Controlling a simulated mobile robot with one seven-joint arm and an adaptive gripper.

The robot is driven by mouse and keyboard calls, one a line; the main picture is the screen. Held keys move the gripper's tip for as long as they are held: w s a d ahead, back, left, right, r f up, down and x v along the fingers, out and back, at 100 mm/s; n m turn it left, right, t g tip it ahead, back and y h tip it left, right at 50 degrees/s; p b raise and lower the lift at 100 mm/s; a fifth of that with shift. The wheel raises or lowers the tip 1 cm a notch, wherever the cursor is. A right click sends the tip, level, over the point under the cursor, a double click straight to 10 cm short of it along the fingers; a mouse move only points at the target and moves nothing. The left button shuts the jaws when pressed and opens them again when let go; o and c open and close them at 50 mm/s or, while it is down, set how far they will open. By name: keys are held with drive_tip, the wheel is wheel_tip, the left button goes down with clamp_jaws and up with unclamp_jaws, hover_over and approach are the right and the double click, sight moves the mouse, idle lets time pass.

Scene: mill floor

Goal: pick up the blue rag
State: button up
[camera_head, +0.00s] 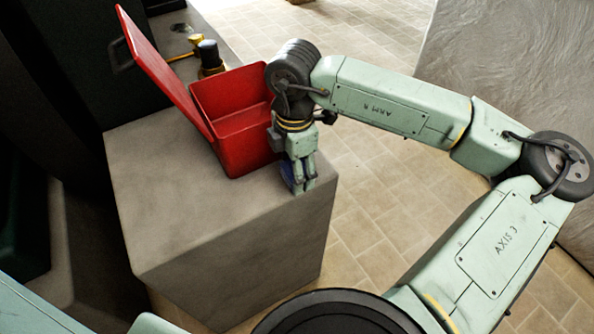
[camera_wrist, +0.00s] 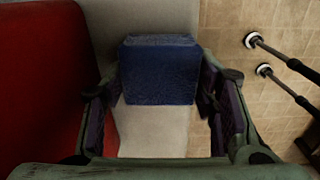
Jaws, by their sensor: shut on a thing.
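The blue rag (camera_wrist: 160,72) looks like a thick folded block between the fingers of my gripper (camera_wrist: 160,108) in the wrist view. In the head view a bit of the blue rag (camera_head: 289,176) shows beside my gripper (camera_head: 300,188), at the right edge of the grey block's top. My gripper points down and is shut on the rag. The fingers hide much of the rag in the head view. I cannot tell whether the rag still touches the surface.
A red box (camera_head: 240,130) with its lid (camera_head: 160,70) open stands on the grey block (camera_head: 190,230), close to the left of my gripper. A dark-capped object (camera_head: 209,55) stands behind it. The block's front top is clear. Tiled floor (camera_head: 370,200) lies to the right.

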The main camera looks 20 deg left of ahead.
drive_tip(key=shift+c, duration=0.5)
drive_tip(key=shift+r, duration=0.55)
wheel_tip(320, 180, up, 2)
drive_tip(key=shift+b, duration=0.6)
drive_tip(key=shift+s+d+r, duration=0.15)
drive_tip(key=shift+s+d, duration=0.1)
drive_tip(key=shift+s, duration=0.35)
drive_tip(key=s+d+b, duration=0.2)
drive_tip(key=s, duration=0.5)
drive_tip(key=s+d+r+b, duration=0.1)
drive_tip(key=s+d, duration=0.2)
drive_tip(key=s, duration=0.4)
drive_tip(key=shift+r+b, duration=0.3)
drive_tip(key=shift+b, duration=0.05)
drive_tip(key=o, duration=0.6)
drive_tip(key=c, duration=0.5)
